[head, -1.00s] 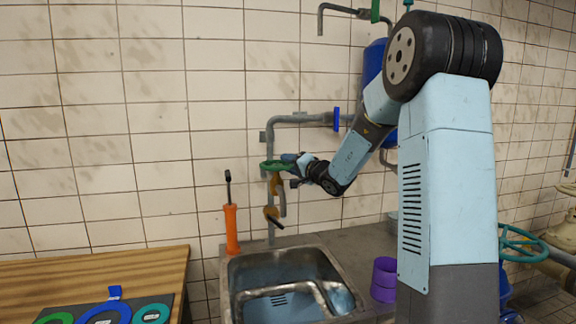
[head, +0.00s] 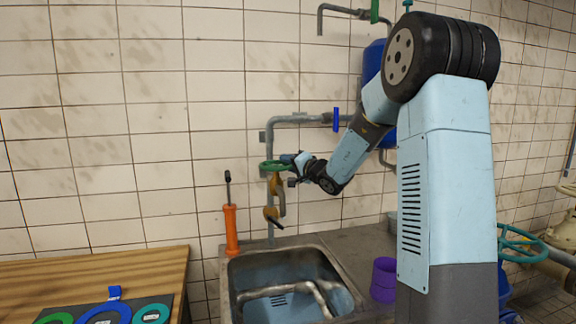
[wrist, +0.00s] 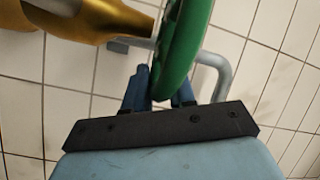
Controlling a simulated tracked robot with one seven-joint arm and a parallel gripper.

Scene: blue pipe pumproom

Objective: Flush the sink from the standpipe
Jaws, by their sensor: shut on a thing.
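The grey standpipe (head: 269,145) runs down the tiled wall behind the sink (head: 290,262). A green handwheel (head: 272,166) sits on its upper brass valve (head: 275,184). My gripper (head: 288,161) is at the wheel's right side, and in the wrist view my gripper (wrist: 160,84) has blue fingers shut on the rim of the green handwheel (wrist: 180,45). A brass body (wrist: 95,18) shows left of the wheel there. A lower brass valve (head: 271,213) with a dark lever hangs above the sink's back edge. No clear water stream shows from the outlet.
An orange-handled tool (head: 231,228) stands left of the sink. A purple cup-like thing (head: 384,279) is on the counter at right. A wooden table (head: 90,268) with coloured rings is at lower left. A blue-handled valve (head: 336,119) sits on the pipe above my forearm.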

